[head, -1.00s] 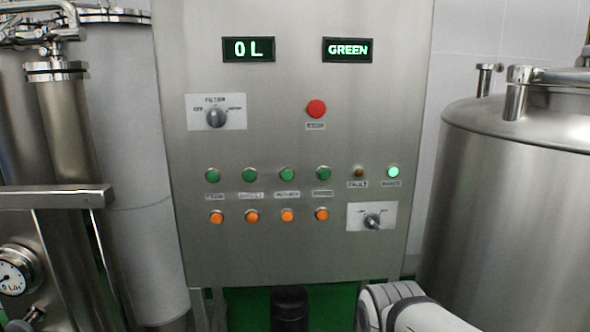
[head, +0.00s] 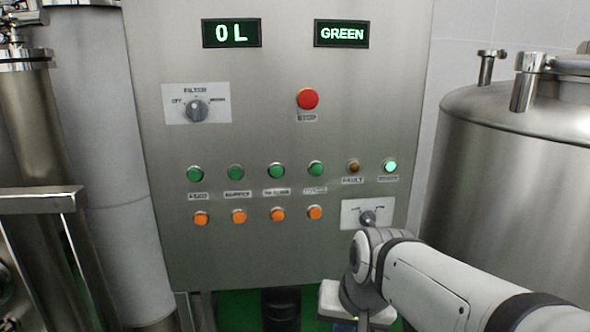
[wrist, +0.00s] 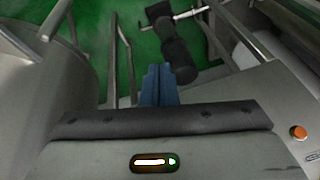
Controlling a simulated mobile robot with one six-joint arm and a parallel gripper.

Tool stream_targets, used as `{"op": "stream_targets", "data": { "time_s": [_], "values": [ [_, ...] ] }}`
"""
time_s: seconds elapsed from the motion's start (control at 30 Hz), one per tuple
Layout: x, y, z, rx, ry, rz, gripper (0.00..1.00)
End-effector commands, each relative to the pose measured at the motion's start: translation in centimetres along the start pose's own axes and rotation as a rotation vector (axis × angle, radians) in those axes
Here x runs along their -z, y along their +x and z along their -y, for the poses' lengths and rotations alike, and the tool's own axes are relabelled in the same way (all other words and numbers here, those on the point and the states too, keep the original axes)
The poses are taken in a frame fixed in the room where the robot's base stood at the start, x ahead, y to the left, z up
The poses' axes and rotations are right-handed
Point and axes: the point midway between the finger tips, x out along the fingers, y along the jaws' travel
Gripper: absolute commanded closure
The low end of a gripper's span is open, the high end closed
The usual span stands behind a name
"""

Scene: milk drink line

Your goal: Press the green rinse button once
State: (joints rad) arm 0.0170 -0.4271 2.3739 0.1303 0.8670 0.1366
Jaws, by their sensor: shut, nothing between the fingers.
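A steel control panel (head: 260,130) faces me in the head view. A row of round green buttons runs across its middle: far left (head: 195,174), second (head: 236,172), third (head: 277,171) and fourth (head: 316,169). The small labels under them are too blurred to tell which says rinse. My gripper (wrist: 160,85) shows in the wrist view as two blue fingers, shut together with nothing between them. It points down over a green floor and touches no button. In the head view my arm is at the lower right, and the fingers cannot be made out.
Orange buttons (head: 239,217) sit below the green row. The panel also has a red stop button (head: 307,99), a filter knob (head: 197,109), a lit green lamp (head: 390,166) and a lower knob (head: 368,217). A steel tank (head: 520,170) stands right, pipework left.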

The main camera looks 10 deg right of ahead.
Motion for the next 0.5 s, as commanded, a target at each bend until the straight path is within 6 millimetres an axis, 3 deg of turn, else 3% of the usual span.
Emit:
{"op": "stream_targets", "data": {
  "time_s": [0.1,0.3,0.4,0.5],
  "values": [
    [6.6,-3.0,2.2,0.118,0.223,-0.086,1.0],
    [16.2,-7.8,4.2,0.324,0.556,-0.201,1.0],
    [19.3,-9.5,4.5,0.398,0.661,-0.234,1.0],
    [21.1,-10.6,4.7,0.444,0.721,-0.252,1.0]
  ]
}}
